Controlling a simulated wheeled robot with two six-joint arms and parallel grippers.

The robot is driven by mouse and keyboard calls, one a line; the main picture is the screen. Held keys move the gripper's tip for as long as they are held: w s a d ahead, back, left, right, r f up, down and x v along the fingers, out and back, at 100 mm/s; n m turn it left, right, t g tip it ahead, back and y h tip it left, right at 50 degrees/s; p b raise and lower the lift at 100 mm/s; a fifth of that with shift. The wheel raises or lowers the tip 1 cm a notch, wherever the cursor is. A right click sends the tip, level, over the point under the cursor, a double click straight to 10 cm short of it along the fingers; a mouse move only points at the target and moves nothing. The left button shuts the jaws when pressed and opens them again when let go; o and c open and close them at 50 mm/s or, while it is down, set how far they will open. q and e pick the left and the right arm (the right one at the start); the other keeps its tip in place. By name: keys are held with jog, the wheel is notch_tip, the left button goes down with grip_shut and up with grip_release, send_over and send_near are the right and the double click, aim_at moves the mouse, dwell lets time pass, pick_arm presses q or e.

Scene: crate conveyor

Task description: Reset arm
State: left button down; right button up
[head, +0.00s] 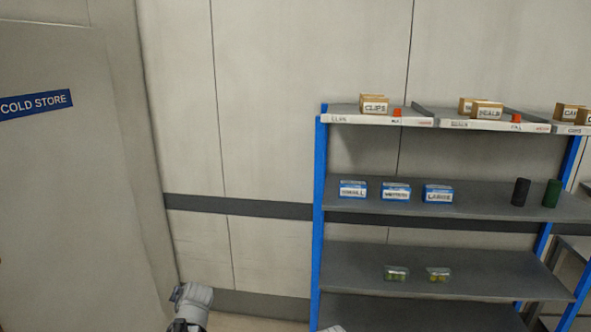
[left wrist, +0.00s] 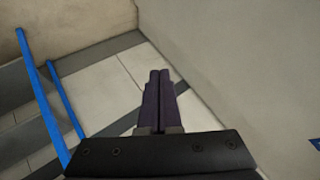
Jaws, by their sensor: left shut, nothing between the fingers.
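My left gripper (left wrist: 158,75) shows in the left wrist view with its two dark fingers together and nothing between them. My right gripper is in neither view.
A blue-posted shelf rack (head: 318,215) stands at the right with boxes, cylinders and packets on its shelves. Blue posts (left wrist: 45,95) also show in the left wrist view. A COLD STORE sign (head: 36,104) is at the left. Wall space between them is bare.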

pick_arm(q)
jog(key=s+d+f+g+h+b, duration=0.1)
jog(key=s+d+f, duration=0.2)
jog(key=d, duration=0.3)
jog(key=s+d+f+m+g+h, duration=0.1)
jog(key=s+d+f, duration=0.1)
jog(key=d, duration=0.3)
jog(key=s+d+f+g+h+b, duration=0.1)
jog(key=s+d+f, duration=0.2)
jog(key=d, duration=0.3)
jog(key=s+d+f+m+g+h+b, duration=0.2)
jog(key=s+d+f+g, duration=0.2)
jog(key=s+d, duration=1)
jog(key=shift+s+d+f+h, duration=0.15)
jog(key=shift+s+d+h, duration=0.25)
jog(key=shift+d, duration=0.2)
